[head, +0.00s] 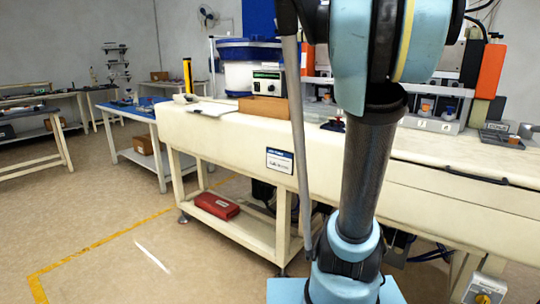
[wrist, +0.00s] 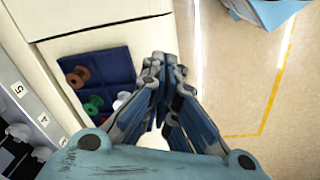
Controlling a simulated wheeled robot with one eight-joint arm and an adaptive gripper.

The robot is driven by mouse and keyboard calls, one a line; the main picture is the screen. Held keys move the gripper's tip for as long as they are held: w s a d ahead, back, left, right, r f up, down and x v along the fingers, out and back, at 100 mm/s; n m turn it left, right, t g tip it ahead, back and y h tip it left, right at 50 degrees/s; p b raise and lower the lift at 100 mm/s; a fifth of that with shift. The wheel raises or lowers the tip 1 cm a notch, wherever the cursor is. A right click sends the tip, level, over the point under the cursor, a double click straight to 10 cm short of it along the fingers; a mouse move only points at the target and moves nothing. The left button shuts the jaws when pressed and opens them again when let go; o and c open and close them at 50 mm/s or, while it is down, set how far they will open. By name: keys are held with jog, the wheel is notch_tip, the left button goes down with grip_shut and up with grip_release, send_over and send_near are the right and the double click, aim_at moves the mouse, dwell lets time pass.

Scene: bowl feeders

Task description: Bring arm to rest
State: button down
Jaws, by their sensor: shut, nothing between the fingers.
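My gripper (wrist: 164,72) shows in the wrist view with its fingertips together and nothing between them. My arm stands in front of the long cream bench (head: 230,128) in the head view. My gripper cannot be made out in the head view.
A bowl feeder (head: 250,70) stands on the bench. A red box (head: 216,206) lies on the lower shelf. The floor at left (head: 110,200) is open.

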jog(key=s+a+f+m, duration=0.2)
jog(key=s+a+f, duration=0.2)
jog(key=f, duration=0.6)
jog(key=s+a+f+m, duration=0.2)
jog(key=s+a+f, duration=0.2)
jog(key=f, duration=0.7)
jog(key=s+a+f+m+t, duration=0.1)
jog(key=s+a+f, duration=0.3)
jog(key=s+f, duration=0.4)
notch_tip(320, 180, down, 3)
jog(key=shift+a+m, duration=0.25)
jog(key=shift+m, duration=0.15)
jog(key=shift+a, duration=0.15)
